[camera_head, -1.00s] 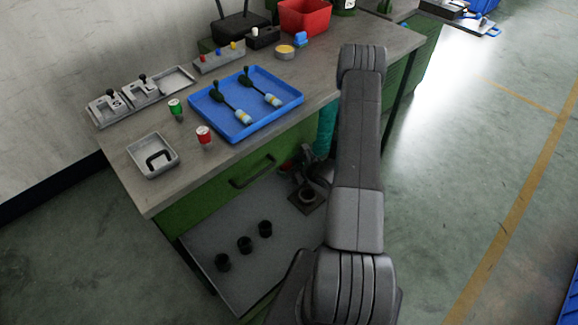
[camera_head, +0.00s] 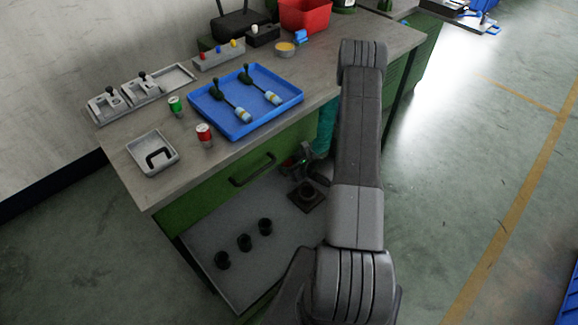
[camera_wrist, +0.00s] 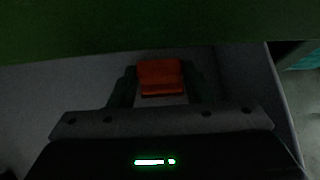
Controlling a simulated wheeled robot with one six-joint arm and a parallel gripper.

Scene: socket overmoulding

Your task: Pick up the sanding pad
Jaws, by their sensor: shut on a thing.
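The sanding pad, a small orange-red block (camera_wrist: 160,73), sits between the two fingers of my gripper (camera_wrist: 160,84) in the wrist view. The gripper is shut on it. In the head view my gripper (camera_head: 297,166) is low at the open front of the green workbench (camera_head: 215,190), below the tabletop and above the grey lower shelf (camera_head: 215,235). My arm hides part of it there. I cannot make out the pad clearly in the head view.
The green drawer front is close above. A blue tray (camera_head: 282,118) and a red bin (camera_head: 305,15) are on the tabletop.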

